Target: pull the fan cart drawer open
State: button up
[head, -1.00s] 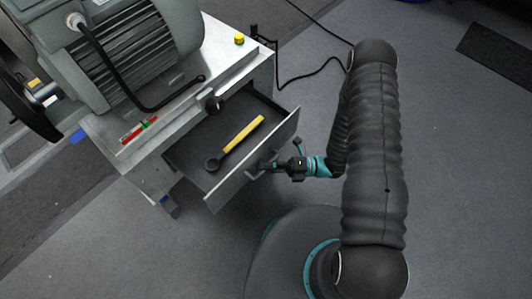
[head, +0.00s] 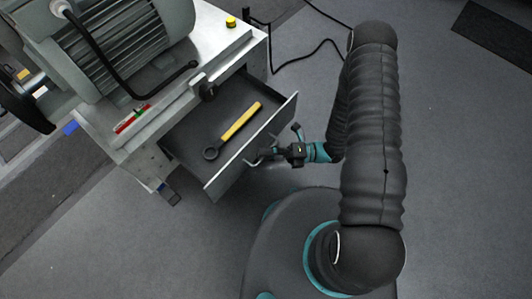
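The drawer (head: 228,165) of the fan cart (head: 150,160) stands pulled out, its inside showing. A wrench-like tool with a yellow handle (head: 240,122) and dark ring end lies in it. A handle (head: 252,161) is on the drawer's front panel. My gripper (head: 268,154) is at this handle, on the outer side of the panel. The fingers are small and dark here, and I cannot tell whether they close on the handle or only touch it.
A large grey motor (head: 125,40) sits on the cart top, with a yellow knob (head: 231,22) at the corner. A black cable (head: 310,55) runs over the floor behind. Floor to the right is clear. My base is just in front of the drawer.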

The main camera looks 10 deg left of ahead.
jog(key=v, duration=1.2)
dwell(0.3)
jog(key=s+d+n+g+h, duration=0.35)
jog(key=s+n+h, duration=0.2)
jog(key=n, duration=0.65)
jog(key=w+d+r+n+t+h+p, duration=0.1)
jog(key=d+r+n+t+h, duration=0.4)
jog(key=r+n, duration=0.65)
jog(key=w+d+r+n+t+h+p, duration=0.1)
jog(key=d+r+n+t+h, duration=0.2)
jog(key=r+n+h, duration=0.85)
jog(key=s+r+m+t+y, duration=0.1)
jog(key=s+r+t, duration=0.1)
jog(key=r, duration=0.7)
jog(key=s+a+r+m+t+y, duration=0.1)
jog(key=r+t, duration=0.3)
jog(key=r, duration=0.6)
jog(key=shift+s+a+m+y, duration=0.25)
jog(key=shift+s+m+y, duration=0.25)
jog(key=shift+s+m, duration=0.15)
